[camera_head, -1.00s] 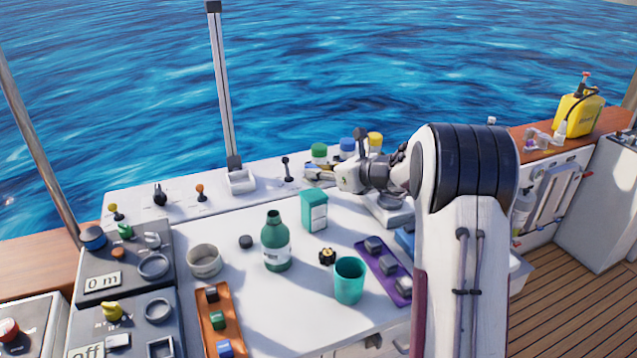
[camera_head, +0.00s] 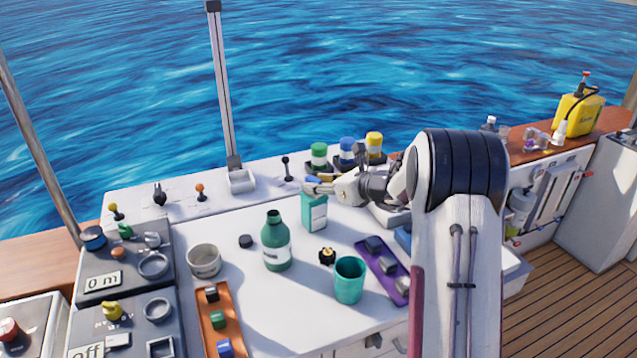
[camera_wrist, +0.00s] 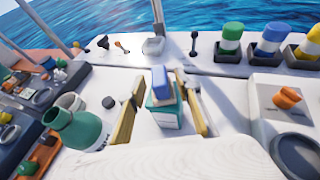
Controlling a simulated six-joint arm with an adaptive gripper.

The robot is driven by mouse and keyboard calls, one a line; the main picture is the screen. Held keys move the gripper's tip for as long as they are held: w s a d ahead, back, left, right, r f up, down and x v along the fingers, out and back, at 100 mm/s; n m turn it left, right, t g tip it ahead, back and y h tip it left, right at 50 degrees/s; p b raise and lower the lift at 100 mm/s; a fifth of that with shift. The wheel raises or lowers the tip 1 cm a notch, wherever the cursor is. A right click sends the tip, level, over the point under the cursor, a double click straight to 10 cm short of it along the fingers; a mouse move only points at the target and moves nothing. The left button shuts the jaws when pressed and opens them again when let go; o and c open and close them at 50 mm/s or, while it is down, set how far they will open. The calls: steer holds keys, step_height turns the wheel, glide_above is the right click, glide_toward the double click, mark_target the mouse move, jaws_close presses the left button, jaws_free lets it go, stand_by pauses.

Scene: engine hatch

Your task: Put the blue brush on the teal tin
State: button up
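The teal tin (camera_head: 314,213) stands upright on the white console, with a pale label on its front. It also shows in the wrist view (camera_wrist: 163,117), below and between my fingers. The blue brush (camera_wrist: 161,80), blue with a tan part, is right over the tin's top and seems to rest on it. In the head view the brush (camera_head: 312,181) shows as a small blue patch at my fingertips. My gripper (camera_wrist: 160,77) has its two fingers apart, one on each side of the brush, with a visible gap on the left. Contact on the right is unclear.
A green bottle (camera_head: 276,245) stands left of the tin, with a teal cup (camera_head: 349,281) in front. Green, blue and yellow-capped jars (camera_head: 347,151) stand behind. A purple tray (camera_head: 404,287) with dark blocks lies at right, and an orange tray (camera_head: 209,337) at front left.

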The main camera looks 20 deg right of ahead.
steer(key=shift+r, duration=0.1)
steer(key=shift+r, duration=0.1)
steer(key=v, duration=1.2)
stand_by(0.9)
steer(key=s+a+r+n+g+y, duration=0.1)
steer(key=s+a+r+n+g, duration=0.15)
steer(key=s+a+n, duration=0.75)
steer(key=s+a+r+n+g, duration=0.2)
steer(key=s+a+n+g, duration=0.35)
steer(key=a, duration=0.55)
steer(key=s+d+f+n+t+h, duration=0.1)
steer(key=s+n+h, duration=0.5)
steer(key=s+n, duration=1)
steer(key=s+f, duration=0.1)
steer(key=s, duration=0.5)
